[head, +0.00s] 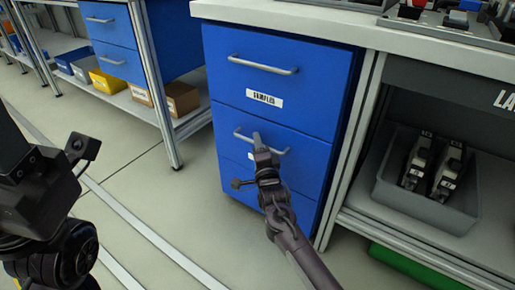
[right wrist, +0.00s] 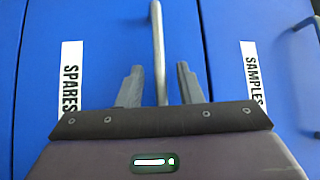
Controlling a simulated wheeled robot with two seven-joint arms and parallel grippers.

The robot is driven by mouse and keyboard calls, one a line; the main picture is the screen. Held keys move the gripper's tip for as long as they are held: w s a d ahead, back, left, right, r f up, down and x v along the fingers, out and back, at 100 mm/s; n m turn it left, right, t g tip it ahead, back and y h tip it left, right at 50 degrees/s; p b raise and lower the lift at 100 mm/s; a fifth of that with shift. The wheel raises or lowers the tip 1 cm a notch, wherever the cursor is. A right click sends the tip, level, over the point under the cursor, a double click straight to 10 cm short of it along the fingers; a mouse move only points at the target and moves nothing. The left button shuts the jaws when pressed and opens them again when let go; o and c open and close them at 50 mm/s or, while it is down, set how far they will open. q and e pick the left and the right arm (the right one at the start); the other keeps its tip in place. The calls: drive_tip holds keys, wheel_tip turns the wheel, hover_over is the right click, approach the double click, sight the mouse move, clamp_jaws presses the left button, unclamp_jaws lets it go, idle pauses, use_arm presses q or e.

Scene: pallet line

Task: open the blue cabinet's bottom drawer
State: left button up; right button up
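The blue cabinet (head: 272,115) stands in the middle of the head view, its drawer fronts closed. The top drawer has a bar handle (head: 262,64) and a SAMPLES label (right wrist: 254,75). Below it is a drawer with a SPARES label (right wrist: 70,78) and a bar handle (right wrist: 158,45). A lower blue front (head: 240,180) shows under that, largely hidden by my right arm. My right gripper (head: 258,142) is at the SPARES drawer. In the right wrist view its open fingers (right wrist: 160,88) stand apart on either side of that drawer's handle. My left arm is at the left edge; its fingers cannot be made out.
A workbench (head: 440,48) continues right of the cabinet, with a grey bin (head: 430,205) on its lower shelf and a green object (head: 415,265) below. Another blue drawer unit (head: 112,32) and shelf boxes (head: 110,87) are at the back left. The floor left of the cabinet is clear.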

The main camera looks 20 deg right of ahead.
drive_tip(key=shift+w, duration=0.25)
drive_tip(key=shift+c, duration=0.2)
clamp_jaws()
